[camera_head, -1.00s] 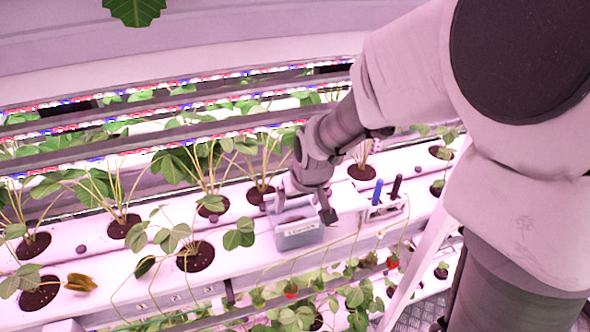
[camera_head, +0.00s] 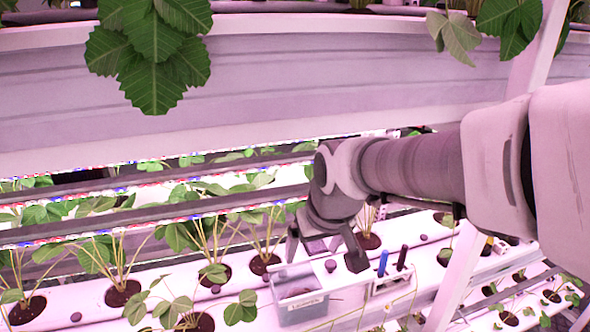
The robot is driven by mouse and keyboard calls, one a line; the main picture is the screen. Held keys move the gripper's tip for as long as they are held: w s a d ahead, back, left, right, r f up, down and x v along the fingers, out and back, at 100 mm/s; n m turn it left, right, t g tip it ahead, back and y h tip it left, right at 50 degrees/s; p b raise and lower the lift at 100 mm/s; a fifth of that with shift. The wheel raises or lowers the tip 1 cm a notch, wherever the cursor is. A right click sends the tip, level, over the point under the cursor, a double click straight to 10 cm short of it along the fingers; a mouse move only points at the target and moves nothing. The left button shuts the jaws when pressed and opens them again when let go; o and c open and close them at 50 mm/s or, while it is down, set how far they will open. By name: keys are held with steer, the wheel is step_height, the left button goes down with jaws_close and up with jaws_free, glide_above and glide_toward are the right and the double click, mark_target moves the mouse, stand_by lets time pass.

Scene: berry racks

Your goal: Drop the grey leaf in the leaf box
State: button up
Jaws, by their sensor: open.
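A pale grey-green leaf (camera_head: 455,36) hangs from the upper rack at the top right, beside darker green leaves; it looks like the grey leaf. The leaf box (camera_head: 303,309) is a small open-topped grey bin with a label on its front, on the lower white rack. A small dark reddish patch shows inside it, too small to make out. My gripper (camera_head: 325,254) points down just above and behind the box in the picture, its two fingers spread with no leaf seen between them. It is far below the grey leaf.
A blue-handled tool (camera_head: 383,262) and a dark-handled tool (camera_head: 402,257) stand in a holder right of the box. Strawberry plants (camera_head: 120,280) line the lower rack. Large green leaves (camera_head: 150,50) hang from the upper gutter (camera_head: 300,75).

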steer(key=s+d+r+m, duration=0.1)
steer(key=s+d, duration=0.3)
steer(key=s, duration=0.3)
steer(key=s+d+r+m+t+h, duration=0.1)
steer(key=s+d+r+m, duration=0.1)
steer(key=s+d, duration=0.3)
steer(key=shift+s+d, duration=0.25)
steer(key=shift+s, duration=0.95)
steer(key=shift+f, duration=0.15)
